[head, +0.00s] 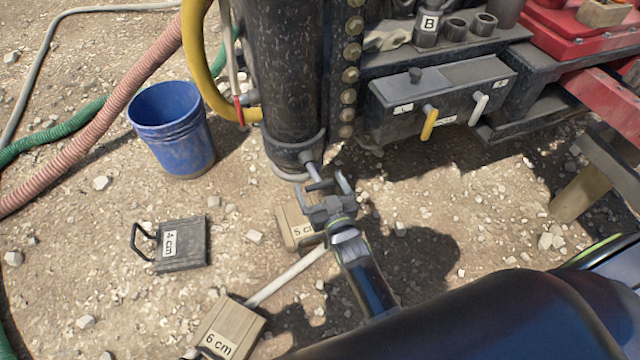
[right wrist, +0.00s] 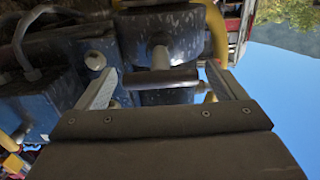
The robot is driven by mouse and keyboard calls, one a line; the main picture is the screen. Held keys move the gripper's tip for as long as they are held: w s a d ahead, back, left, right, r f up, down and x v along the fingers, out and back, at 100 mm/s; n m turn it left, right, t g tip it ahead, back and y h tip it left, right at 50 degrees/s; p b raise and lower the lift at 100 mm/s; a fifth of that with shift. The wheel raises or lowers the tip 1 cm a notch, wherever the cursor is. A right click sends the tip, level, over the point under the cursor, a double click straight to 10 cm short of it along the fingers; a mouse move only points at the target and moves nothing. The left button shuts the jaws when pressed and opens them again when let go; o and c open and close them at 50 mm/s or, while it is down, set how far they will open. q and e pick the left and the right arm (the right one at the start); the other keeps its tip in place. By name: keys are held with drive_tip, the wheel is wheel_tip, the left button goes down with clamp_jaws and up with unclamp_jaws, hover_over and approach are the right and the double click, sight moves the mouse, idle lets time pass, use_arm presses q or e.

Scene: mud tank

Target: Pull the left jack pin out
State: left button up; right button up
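The left jack (head: 288,75) is a thick black upright cylinder at top centre in the head view. Its pin (head: 310,163) sticks out of the collar at the cylinder's foot. In the right wrist view the pin's shaft (right wrist: 160,57) runs into the jack, with a dark crossbar handle (right wrist: 160,79) across its near end. My right gripper (head: 329,184) is at this handle. In the right wrist view its two fingers (right wrist: 160,72) stand apart on either side of the crossbar, with small gaps showing. My left gripper is not in view.
A blue bucket (head: 172,130) and hoses stand left of the jack. Blocks marked 4 cm (head: 183,258), 5 cm (head: 291,228) and 6 cm (head: 230,325) lie on the gravel. A control box (head: 440,100) with levers is to the right.

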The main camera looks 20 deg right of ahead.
drive_tip(key=shift+s, duration=0.15)
use_arm(q)
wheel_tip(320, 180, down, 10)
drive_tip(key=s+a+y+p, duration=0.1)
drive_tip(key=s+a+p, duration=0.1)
drive_tip(key=p, duration=0.2)
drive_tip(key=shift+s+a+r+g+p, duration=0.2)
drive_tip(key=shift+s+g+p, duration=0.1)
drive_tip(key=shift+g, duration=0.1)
use_arm(e)
drive_tip(key=s, duration=1.7)
drive_tip(key=shift+d, duration=0.3)
drive_tip(key=shift+f, duration=0.1)
